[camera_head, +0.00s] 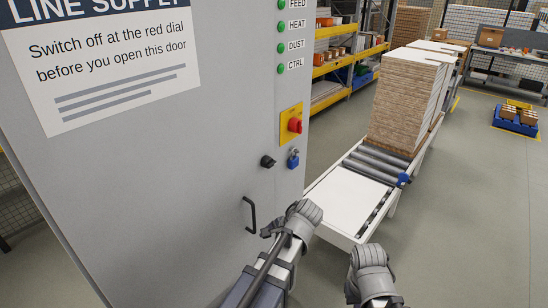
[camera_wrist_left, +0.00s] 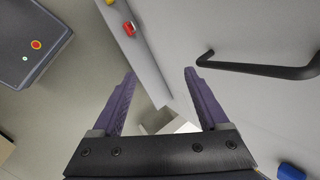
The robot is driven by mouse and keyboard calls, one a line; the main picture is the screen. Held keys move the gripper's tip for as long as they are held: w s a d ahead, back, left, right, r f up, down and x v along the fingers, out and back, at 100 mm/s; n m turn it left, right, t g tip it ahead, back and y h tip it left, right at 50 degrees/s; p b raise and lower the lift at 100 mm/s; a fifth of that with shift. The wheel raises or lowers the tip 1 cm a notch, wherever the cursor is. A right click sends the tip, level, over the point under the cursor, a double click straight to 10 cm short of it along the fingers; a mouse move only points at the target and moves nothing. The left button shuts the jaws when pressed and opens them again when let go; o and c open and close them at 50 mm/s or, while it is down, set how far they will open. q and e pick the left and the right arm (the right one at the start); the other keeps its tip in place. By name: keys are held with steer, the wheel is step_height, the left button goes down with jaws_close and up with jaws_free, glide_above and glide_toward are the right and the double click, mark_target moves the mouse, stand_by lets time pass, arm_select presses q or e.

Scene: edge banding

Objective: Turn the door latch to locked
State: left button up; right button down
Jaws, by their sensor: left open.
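The door latch (camera_head: 268,161) is a small black knob on the grey cabinet door (camera_head: 215,140), left of a blue padlock (camera_head: 293,158). Which way it is turned is too small to tell. A black bar handle (camera_head: 250,214) is below it; a black bar handle also shows at right in the left wrist view (camera_wrist_left: 265,69). My left gripper (camera_head: 270,232) is below the latch, near the handle's lower end. Its two purple fingers are spread and empty in the left wrist view (camera_wrist_left: 158,78). My right gripper (camera_head: 370,268) is at the bottom; its fingertips are hidden.
A red dial (camera_head: 295,125) sits on a yellow plate above the padlock, under green lamps (camera_head: 281,42). A roller conveyor (camera_head: 355,180) with stacked boards (camera_head: 407,95) stands to the right of the cabinet. Floor (camera_head: 460,210) is open farther right.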

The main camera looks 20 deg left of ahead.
arm_select(q)
steer(key=w+d+r+m+t+y, duration=0.1)
steer(key=w+r+m+t+y, duration=0.1)
steer(key=w+r+m+y, duration=0.3)
steer(key=w+d+r+m+t+y, duration=0.2)
steer(key=w+r+m+y, duration=0.4)
steer(key=r, duration=0.8)
steer(key=w+m+t, duration=0.1)
steer(key=m, duration=0.2)
steer(key=shift+w, duration=0.15)
